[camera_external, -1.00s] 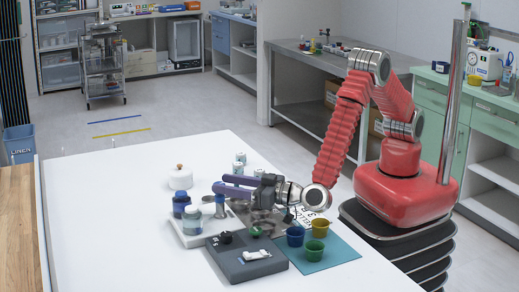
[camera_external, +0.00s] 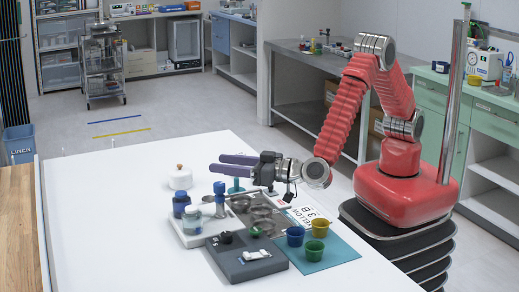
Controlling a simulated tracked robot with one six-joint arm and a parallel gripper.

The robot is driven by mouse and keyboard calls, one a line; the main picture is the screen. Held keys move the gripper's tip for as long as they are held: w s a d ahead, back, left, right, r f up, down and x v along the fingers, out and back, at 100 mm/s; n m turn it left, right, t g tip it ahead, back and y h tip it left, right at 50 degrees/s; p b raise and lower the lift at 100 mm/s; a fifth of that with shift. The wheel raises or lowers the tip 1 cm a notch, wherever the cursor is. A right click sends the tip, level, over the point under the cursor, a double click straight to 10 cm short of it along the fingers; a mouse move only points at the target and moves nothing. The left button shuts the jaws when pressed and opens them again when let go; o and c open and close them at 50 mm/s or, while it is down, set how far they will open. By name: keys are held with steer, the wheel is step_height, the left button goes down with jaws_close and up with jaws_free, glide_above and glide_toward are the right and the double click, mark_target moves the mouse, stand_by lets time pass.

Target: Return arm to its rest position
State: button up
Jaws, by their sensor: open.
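My red arm reaches from its base at the right over the white table (camera_external: 110,200). My gripper (camera_external: 218,164) points left above the far side of the laid-out items, its two purple fingers apart with nothing between them. It is level and clear of the table. Below and in front of it, a metal tray with round dishes (camera_external: 262,213) lies on the table. A teal item (camera_external: 236,186) shows just under the fingers, partly hidden by them.
A white tray (camera_external: 192,239) holds blue-capped bottles (camera_external: 220,200). A dark grey block (camera_external: 245,270) stands in front. Blue (camera_external: 295,236), green (camera_external: 315,251) and yellow (camera_external: 320,228) cups are on a teal mat (camera_external: 338,250). A white lidded pot (camera_external: 180,178) stands behind. The table's left is clear.

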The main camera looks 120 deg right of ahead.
step_height(320, 180, up, 10)
steer(key=a+n+t+y, duration=0.2)
steer(key=n+y, duration=0.1)
steer(key=y, duration=0.5)
steer(key=s+a+r+n+g+y, duration=0.1)
steer(key=s+r+n+y, duration=0.35)
steer(key=s, duration=0.45)
steer(key=s+d+f+g, duration=0.2)
steer(key=s+d+g, duration=0.1)
steer(key=s, duration=0.8)
steer(key=s+d+f+n+g, duration=0.1)
steer(key=s+d+f+g, duration=0.1)
steer(key=s, duration=0.9)
steer(key=s+d+f+g, duration=0.3)
steer(key=s+d+f, duration=0.1)
steer(key=s, duration=0.6)
steer(key=shift+s+d+g, duration=0.3)
steer(key=shift+s+d, duration=0.1)
steer(key=shift+d, duration=0.2)
steer(key=shift+f+h, duration=0.1)
steer(key=shift+h, duration=0.15)
steer(key=shift+c, duration=0.5)
